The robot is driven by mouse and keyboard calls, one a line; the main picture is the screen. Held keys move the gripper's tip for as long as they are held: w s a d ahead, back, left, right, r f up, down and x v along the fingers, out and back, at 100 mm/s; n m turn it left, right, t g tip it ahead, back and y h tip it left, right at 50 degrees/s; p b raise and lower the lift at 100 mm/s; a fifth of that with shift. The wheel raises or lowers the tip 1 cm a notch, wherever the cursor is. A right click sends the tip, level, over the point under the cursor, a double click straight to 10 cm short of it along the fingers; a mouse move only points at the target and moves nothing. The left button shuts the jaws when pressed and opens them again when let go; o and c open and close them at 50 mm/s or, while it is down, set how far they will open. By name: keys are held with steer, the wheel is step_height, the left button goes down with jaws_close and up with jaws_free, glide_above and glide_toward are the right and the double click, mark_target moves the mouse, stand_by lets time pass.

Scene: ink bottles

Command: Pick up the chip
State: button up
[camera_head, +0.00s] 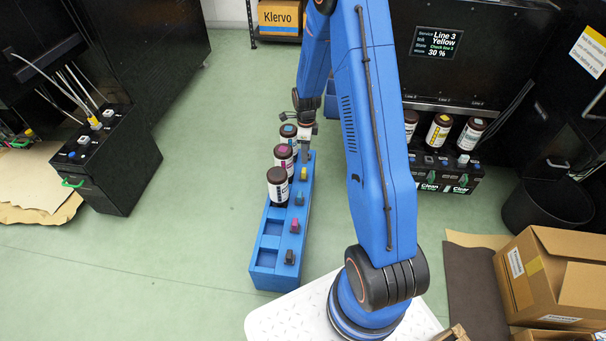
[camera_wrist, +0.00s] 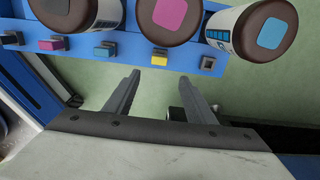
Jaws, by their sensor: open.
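Several small chips stand in a row along the edge of a blue rack (camera_head: 266,258). The yellow chip also shows in the head view (camera_head: 303,174). My gripper (camera_wrist: 159,78) is open and empty. In the wrist view the yellow chip lines up with the gap between the fingers, just beyond their tips. The grey chip is right of the right fingertip. My gripper's fingertips are hard to make out in the head view.
Bottles with a dark cap (camera_head: 277,176), a magenta-marked cap (camera_head: 283,151) and a cyan-marked cap (camera_head: 288,131) stand in the rack close behind the chips. Two rack slots (camera_head: 270,228) are empty. Green floor (camera_head: 180,240) is clear left of the rack. Cardboard boxes (camera_head: 560,275) stand right.

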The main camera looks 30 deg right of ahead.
mark_target(304, 170)
step_height(304, 170, down, 7)
steer(key=shift+r, duration=0.1)
steer(key=shift+w+a+f, duration=0.1)
steer(key=shift+a+f, duration=0.1)
steer(key=shift+f, duration=1.1)
steer(key=shift+a+f, duration=0.15)
steer(key=shift+f, duration=1.1)
steer(key=c, duration=1.1)
